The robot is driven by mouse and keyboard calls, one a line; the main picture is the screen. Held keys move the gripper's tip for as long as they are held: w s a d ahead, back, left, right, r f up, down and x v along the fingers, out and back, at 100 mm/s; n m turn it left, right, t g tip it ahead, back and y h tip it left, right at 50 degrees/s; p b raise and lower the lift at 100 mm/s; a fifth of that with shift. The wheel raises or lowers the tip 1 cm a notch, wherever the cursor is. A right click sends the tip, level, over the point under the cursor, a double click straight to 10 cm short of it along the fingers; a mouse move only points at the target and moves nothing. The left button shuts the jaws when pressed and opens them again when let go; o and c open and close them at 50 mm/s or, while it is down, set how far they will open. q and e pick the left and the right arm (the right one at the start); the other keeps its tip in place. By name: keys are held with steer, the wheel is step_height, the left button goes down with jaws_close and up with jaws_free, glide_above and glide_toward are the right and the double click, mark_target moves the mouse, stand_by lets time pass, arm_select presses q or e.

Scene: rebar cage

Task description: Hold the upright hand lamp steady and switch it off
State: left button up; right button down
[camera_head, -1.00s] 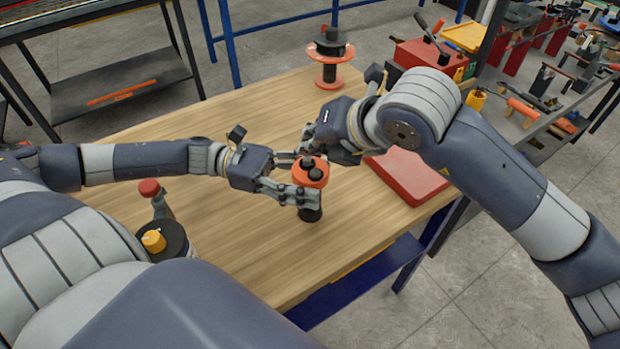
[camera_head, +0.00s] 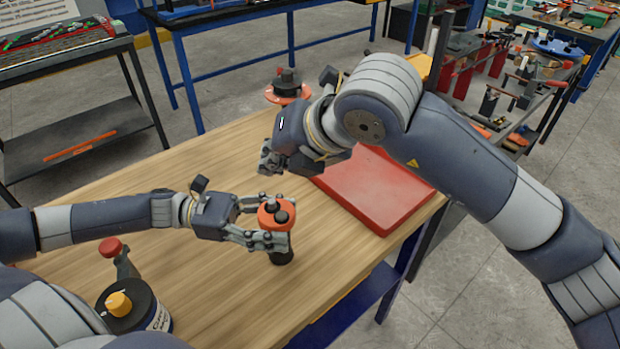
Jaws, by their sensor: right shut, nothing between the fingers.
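The hand lamp (camera_head: 276,213) stands upright on the wooden table, with an orange head, black knobs on top and a dark base. My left gripper (camera_head: 278,226) reaches in from the left with its fingers on both sides of the lamp, just below the head, shut on it. My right gripper (camera_head: 268,160) is shut and empty, above and behind the lamp, apart from it. My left fingers hide much of the lamp's middle. I cannot tell from this view whether the lamp is lit.
A red flat case (camera_head: 375,190) lies right of the lamp. An orange and black spool (camera_head: 287,86) stands at the table's far end, partly behind my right arm. A dark round can with a yellow knob (camera_head: 119,304) and a red-knobbed tool (camera_head: 110,247) are at the near left. The wooden tabletop (camera_head: 215,285) is clear in front.

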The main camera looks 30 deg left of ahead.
arm_select(q)
steer(key=shift+o, duration=1.4)
